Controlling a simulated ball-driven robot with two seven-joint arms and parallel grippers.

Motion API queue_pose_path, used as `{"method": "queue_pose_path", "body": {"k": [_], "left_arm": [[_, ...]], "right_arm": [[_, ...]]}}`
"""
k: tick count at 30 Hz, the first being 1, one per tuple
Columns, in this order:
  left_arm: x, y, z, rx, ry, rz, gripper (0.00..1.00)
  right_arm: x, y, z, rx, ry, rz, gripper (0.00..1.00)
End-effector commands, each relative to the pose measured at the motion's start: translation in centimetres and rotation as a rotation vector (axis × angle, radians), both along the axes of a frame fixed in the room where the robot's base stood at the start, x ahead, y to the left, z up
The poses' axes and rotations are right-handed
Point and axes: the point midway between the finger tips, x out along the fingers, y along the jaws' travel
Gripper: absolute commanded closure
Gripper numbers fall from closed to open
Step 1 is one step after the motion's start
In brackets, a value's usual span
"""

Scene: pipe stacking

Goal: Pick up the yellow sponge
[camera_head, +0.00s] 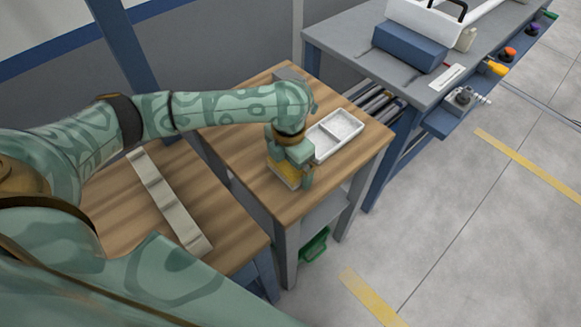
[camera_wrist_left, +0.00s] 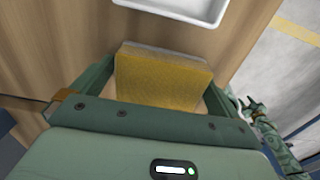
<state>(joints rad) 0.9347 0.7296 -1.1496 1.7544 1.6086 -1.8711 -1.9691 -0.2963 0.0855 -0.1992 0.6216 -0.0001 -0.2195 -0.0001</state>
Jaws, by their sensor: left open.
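The yellow sponge (camera_head: 284,174) lies on the small wooden table, near its left front part. In the left wrist view the sponge (camera_wrist_left: 160,80) shows a yellow face and a paler far edge. My left gripper (camera_head: 290,171) is over it, pointing down, with its fingers on opposite sides of the sponge. In the left wrist view the jaws of my left gripper (camera_wrist_left: 155,85) are open, with a gap visible beside the sponge. The sponge's near end is hidden by the gripper body. Patterned green parts at the right of that view look like my right arm, small and unclear.
A white two-compartment tray (camera_head: 335,135) stands just beyond the gripper on the wooden table (camera_head: 252,143). A lower wooden surface with a pale strip (camera_head: 168,200) lies to the left. A grey workbench (camera_head: 345,37) with a blue box (camera_head: 409,47) stands behind right. Open floor is at the right.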

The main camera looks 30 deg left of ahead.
Motion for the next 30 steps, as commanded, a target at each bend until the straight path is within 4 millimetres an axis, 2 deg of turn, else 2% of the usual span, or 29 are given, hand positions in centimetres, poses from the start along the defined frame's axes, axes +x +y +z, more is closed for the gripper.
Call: {"method": "queue_pose_path", "body": {"k": [3,4,7,8,16,20,25,30], "left_arm": [[0.0,0.0,0.2,0.001,-0.001,0.0,0.0],[0.0,0.0,0.2,0.001,-0.001,0.0,0.06],[0.0,0.0,0.2,0.001,-0.001,0.0,0.33],[0.0,0.0,0.2,0.001,-0.001,0.0,0.36],[0.0,0.0,0.3,0.001,-0.001,0.0,0.36],[0.1,0.0,1.1,0.0,-0.003,0.0,0.36],[0.1,0.0,3.9,0.0,-0.006,0.0,0.36],[1.0,-3.1,7.8,-0.002,-0.009,-0.004,0.36]], "right_arm": [[0.0,0.0,0.1,0.0,-0.001,0.0,0.64],[0.0,0.0,0.2,0.0,-0.001,0.0,0.64],[0.0,0.0,0.2,0.0,0.0,-0.001,0.64],[-0.1,0.0,0.2,0.0,0.0,-0.001,0.64],[-0.2,0.5,0.2,0.006,0.003,-0.003,0.64],[-0.1,0.8,0.7,0.009,0.0,-0.004,0.64],[0.4,0.8,2.4,0.01,-0.014,-0.004,0.64],[1.0,0.7,4.3,0.009,-0.027,-0.003,0.64]]}}
